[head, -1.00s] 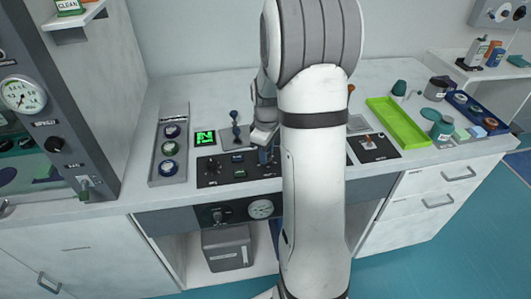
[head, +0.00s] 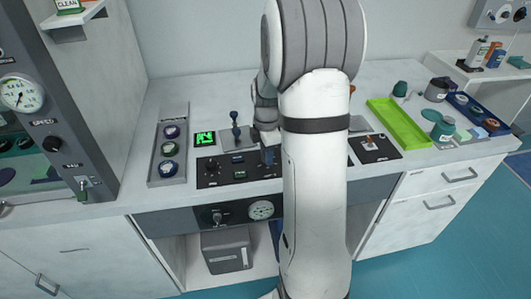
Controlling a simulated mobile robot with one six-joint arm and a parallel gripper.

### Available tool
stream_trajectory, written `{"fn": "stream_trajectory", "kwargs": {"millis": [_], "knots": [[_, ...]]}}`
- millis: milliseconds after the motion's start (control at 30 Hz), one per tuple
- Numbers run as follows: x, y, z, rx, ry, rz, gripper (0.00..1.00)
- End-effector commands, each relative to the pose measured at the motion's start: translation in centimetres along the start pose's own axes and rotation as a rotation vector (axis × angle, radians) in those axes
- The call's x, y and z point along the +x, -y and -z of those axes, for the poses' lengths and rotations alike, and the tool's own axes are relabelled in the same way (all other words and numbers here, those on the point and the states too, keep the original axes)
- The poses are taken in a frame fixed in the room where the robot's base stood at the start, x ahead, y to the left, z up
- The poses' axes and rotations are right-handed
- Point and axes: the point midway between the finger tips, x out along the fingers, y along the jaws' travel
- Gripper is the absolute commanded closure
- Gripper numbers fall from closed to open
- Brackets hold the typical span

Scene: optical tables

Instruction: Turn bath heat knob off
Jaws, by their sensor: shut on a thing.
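A black control panel (head: 238,172) lies on the worktop, with a dark knob (head: 211,166) at its left and small buttons in the middle. My gripper (head: 268,158) points down at the panel's right part, partly behind my own arm. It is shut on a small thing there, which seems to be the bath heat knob. The fingers and arm hide that knob, so its pointer does not show. The panel's labels are too small to read.
A lever with a blue ball (head: 235,130) stands just behind the panel. A switch plate (head: 375,150) and lime tray (head: 398,122) are to the right.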

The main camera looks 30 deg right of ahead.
Motion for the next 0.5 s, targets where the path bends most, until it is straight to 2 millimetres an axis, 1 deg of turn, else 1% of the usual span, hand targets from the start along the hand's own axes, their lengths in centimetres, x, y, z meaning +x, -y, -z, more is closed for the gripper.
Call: {"fn": "stream_trajectory", "kwargs": {"millis": [33,200,500], "knots": [[-0.22,-0.26,-0.02,-0.015,0.001,-0.009,0.93],[-0.24,-0.27,-0.03,-0.048,0.001,-0.009,0.93],[-0.26,-0.28,-0.05,-0.06,0.002,-0.01,0.92]]}}
